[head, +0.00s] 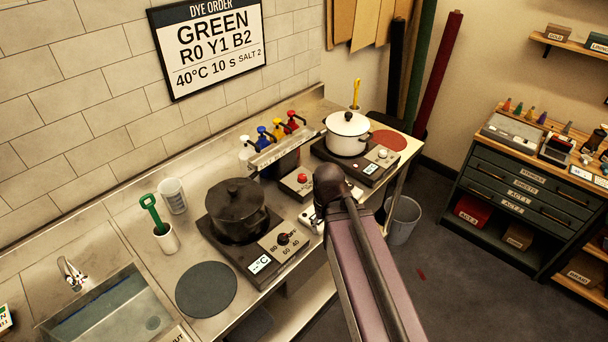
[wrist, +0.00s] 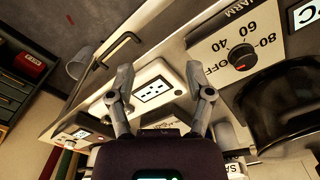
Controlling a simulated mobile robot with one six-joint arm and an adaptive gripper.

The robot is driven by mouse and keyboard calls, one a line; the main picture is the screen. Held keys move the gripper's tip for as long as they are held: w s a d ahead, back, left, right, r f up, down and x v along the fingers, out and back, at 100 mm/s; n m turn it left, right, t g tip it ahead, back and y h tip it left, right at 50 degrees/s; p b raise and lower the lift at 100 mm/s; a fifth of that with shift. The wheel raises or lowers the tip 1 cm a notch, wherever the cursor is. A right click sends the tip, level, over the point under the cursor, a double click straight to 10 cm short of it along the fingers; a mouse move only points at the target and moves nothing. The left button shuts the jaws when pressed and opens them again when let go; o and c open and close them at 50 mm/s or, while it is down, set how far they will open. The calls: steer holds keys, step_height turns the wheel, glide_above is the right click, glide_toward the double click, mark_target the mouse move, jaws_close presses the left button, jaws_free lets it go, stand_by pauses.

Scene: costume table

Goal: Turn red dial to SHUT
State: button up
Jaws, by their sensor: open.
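The red dial (head: 302,178) sits on a small light panel on the counter in the head view, between the two hotplates and just left of my arm. Its pointer and any SHUT mark are too small to read. I cannot make the dial out in the wrist view. My gripper (wrist: 158,70) is open in the wrist view, its two fingers spread with nothing between them. A pale panel with a dark-marked plate (wrist: 154,90) shows beyond and between the fingers. In the head view my arm hides most of the gripper.
A dark pot (head: 237,208) stands on the near hotplate, whose black knob (head: 283,239) also shows in the wrist view (wrist: 241,57). A white pot (head: 347,134) stands on the far hotplate. Several coloured bottles (head: 277,131) stand behind the dial. A metal rail handle (wrist: 122,48) runs along the counter front.

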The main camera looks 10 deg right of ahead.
mark_target(302, 176)
steer(key=w+r+n+p, duration=0.3)
steer(key=w, duration=1.1)
steer(key=w+a+r+n+p, duration=0.1)
steer(key=w+r+n+p, duration=0.3)
steer(key=w, duration=1.1)
steer(key=shift+w+r, duration=0.15)
steer(key=shift+w, duration=0.1)
steer(key=shift+f, duration=0.2)
step_height(302, 176, down, 13)
steer(key=b, duration=1.3)
steer(key=shift+f, duration=0.2)
jaws_close()
steer(key=shift+d, duration=0.15)
